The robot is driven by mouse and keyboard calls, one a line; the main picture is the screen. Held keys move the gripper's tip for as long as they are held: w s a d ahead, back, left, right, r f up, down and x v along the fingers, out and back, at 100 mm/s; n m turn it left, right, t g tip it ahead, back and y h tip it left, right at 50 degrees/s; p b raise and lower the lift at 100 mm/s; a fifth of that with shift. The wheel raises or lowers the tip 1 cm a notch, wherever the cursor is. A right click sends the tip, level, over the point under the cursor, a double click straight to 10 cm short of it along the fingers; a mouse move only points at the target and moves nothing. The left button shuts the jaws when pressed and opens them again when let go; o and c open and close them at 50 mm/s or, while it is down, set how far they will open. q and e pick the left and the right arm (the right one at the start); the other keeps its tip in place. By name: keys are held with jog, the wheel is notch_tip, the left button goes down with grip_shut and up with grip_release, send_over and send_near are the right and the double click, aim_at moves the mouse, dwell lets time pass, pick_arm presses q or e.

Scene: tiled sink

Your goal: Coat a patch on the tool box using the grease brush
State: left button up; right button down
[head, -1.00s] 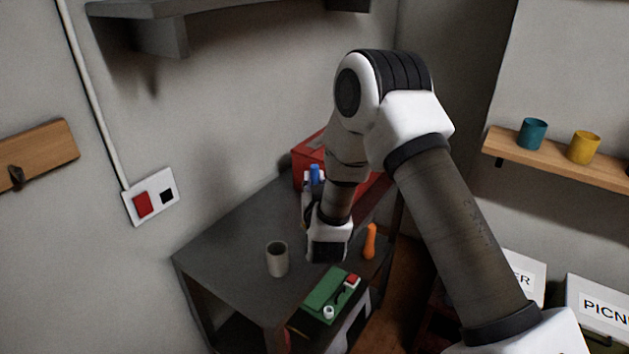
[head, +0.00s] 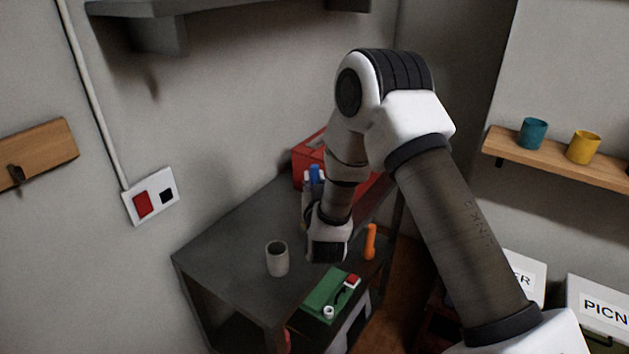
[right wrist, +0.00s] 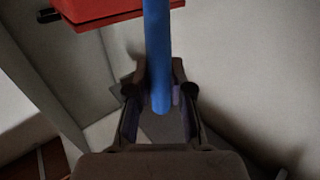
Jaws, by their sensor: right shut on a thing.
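The red tool box (head: 308,158) stands at the back of the dark table, partly hidden behind my right arm. It also shows at the top of the right wrist view (right wrist: 97,12). My right gripper (head: 311,190) is shut on a blue handle (right wrist: 158,60), which I take to be the grease brush; its blue end also shows in the head view (head: 314,173). The brush's bristles are not visible, and I cannot tell whether it touches the tool box. My left gripper is not in view.
A grey cup (head: 277,259) stands on the dark table (head: 225,250). An orange object (head: 370,242) is right of my gripper. A green item (head: 327,293) lies near the front edge. A shelf with mugs (head: 583,147) is at right.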

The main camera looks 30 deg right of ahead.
aim_at(315, 166)
notch_tip(315, 166, up, 2)
jog(key=shift+r+p, duration=0.15)
jog(key=shift+p, duration=0.75)
jog(key=shift+r+p, duration=1.4)
jog(key=shift+r, duration=0.95)
